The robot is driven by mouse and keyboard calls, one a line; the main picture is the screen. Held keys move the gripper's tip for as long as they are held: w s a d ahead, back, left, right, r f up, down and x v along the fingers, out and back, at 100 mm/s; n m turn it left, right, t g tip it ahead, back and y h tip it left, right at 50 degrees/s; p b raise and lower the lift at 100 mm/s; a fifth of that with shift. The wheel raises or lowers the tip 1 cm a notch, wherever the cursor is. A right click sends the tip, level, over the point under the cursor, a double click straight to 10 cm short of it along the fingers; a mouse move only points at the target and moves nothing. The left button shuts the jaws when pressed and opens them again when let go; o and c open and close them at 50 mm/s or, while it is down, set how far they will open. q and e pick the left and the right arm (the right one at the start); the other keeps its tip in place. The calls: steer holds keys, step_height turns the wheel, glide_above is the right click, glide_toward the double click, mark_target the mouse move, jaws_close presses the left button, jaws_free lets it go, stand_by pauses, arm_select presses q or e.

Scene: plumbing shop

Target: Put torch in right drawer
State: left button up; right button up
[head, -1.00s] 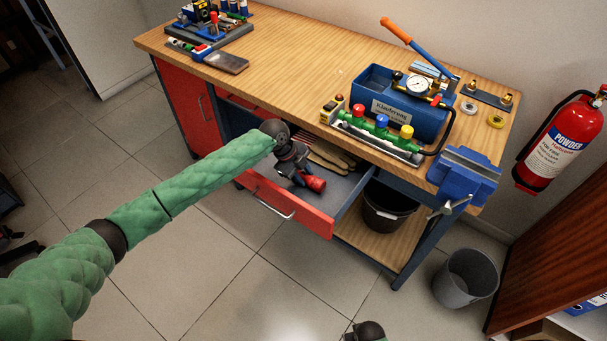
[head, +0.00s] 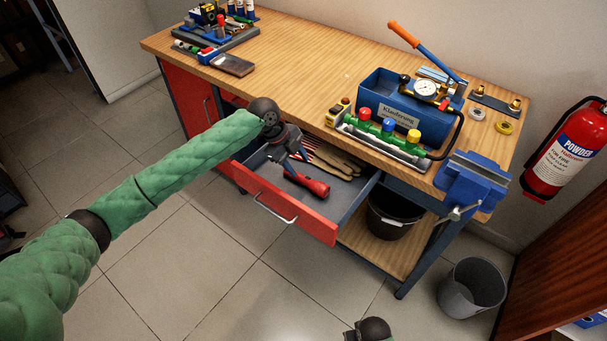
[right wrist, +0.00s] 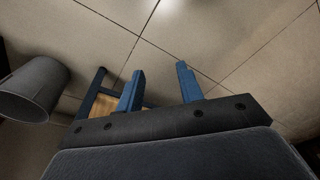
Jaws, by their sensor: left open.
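The red torch (head: 308,184) with a dark end lies in the open right drawer (head: 290,213), on its grey floor near the front. My left gripper (head: 291,163) is open and reaches over the drawer, just above and behind the torch. It does not appear to hold the torch; whether a fingertip touches it I cannot tell. My right gripper shows at the bottom of the head view only as a dark wrist part (head: 370,330). In the right wrist view its two blue fingers (right wrist: 160,88) stand apart with nothing between them, over the floor.
Work gloves (head: 335,157) and a striped item lie at the back of the drawer. The wooden bench top (head: 290,75) overhangs it. A blue vise (head: 472,183), a black bucket (head: 395,215) and a grey bin (head: 472,288) are to the right. The floor in front is clear.

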arm_select(q)
steer(key=v, duration=0.4)
steer(key=shift+b, duration=0.35)
arm_select(e)
steer(key=r, duration=0.4)
steer(key=shift+w+a, duration=0.25)
steer(key=shift+w, duration=0.15)
